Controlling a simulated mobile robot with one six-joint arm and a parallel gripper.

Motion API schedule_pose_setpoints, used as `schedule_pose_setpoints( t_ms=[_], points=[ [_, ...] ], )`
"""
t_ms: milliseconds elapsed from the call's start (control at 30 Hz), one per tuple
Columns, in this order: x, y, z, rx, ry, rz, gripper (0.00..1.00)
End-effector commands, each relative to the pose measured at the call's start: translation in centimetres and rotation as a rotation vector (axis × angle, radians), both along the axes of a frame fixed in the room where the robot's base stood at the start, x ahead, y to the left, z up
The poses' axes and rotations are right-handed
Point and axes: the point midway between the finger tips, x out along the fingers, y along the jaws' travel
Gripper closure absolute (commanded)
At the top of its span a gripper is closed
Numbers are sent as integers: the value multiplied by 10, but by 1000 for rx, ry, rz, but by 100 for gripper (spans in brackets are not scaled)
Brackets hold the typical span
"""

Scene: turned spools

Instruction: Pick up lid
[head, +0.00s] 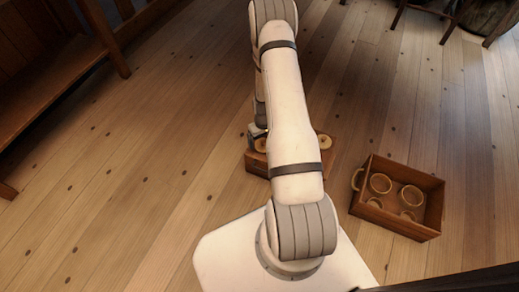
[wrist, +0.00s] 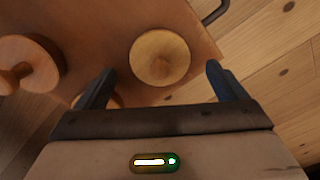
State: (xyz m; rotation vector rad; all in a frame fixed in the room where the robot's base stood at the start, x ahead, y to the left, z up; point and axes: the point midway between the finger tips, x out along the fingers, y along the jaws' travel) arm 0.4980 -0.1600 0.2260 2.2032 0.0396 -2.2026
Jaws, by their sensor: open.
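A round, pale wooden piece that looks like a lid (wrist: 160,57) sits on a brown wooden box (wrist: 205,45) in the wrist view. A faint raised centre shows on it. My gripper (wrist: 160,70) is open, with one dark finger on each side of the piece's near edge and nothing between them gripped. In the head view my gripper (head: 258,133) is over the left end of the same box (head: 257,167), largely hidden by my arm. A second round wooden piece with a knob (wrist: 28,65) is at the left in the wrist view. A third is mostly hidden behind the left finger.
An open wooden crate (head: 437,207) with several round wooden cups stands right of the box in the head view. A dark handle (wrist: 215,12) sticks out from the box's edge. Wooden furniture (head: 60,85) stands at upper left. The plank floor (head: 130,190) at left is clear.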

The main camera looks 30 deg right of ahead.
Motion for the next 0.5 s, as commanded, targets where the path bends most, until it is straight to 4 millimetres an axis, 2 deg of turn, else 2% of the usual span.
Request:
schedule_pose_setpoints(
  t_ms=[33,133,367,500],
  points=[
    [-1,0,-15,0,1,0,8],
    [-1,0,-25,0,1,-1,8],
    [-1,-1,-25,-1,0,-1,8],
    [-1,-1,-25,-1,0,-1,18]
  ],
)
